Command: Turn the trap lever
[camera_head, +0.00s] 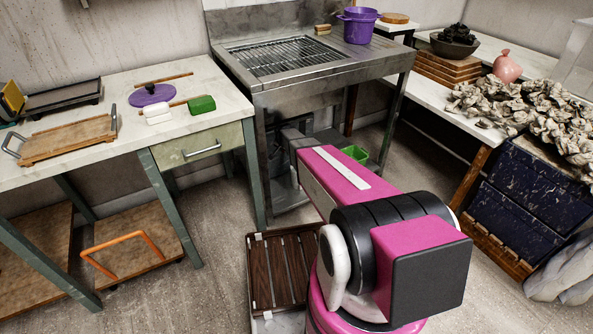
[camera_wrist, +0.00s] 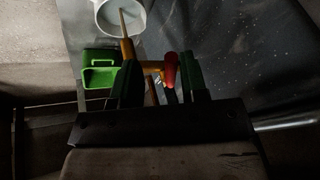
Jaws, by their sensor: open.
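In the wrist view, a red handle (camera_wrist: 170,72), which looks like the trap lever, stands beyond and between my fingers, closer to the right one. A yellow-orange pipe-like piece (camera_wrist: 127,48) runs beside it and crosses toward it. My gripper (camera_wrist: 160,75) is open, with its two dark green fingers apart and nothing visibly held. I cannot tell whether a finger touches the handle. In the head view my pink arm reaches under the metal sink stand (camera_head: 330,72) and hides my gripper and the lever.
A green bin (camera_wrist: 100,78) stands left of the fingers and shows on the low shelf in the head view (camera_head: 355,153). A white bucket (camera_wrist: 122,14) is beyond it. The stand's legs (camera_head: 259,170) flank the space. A slatted wooden rack (camera_head: 282,265) lies on the floor.

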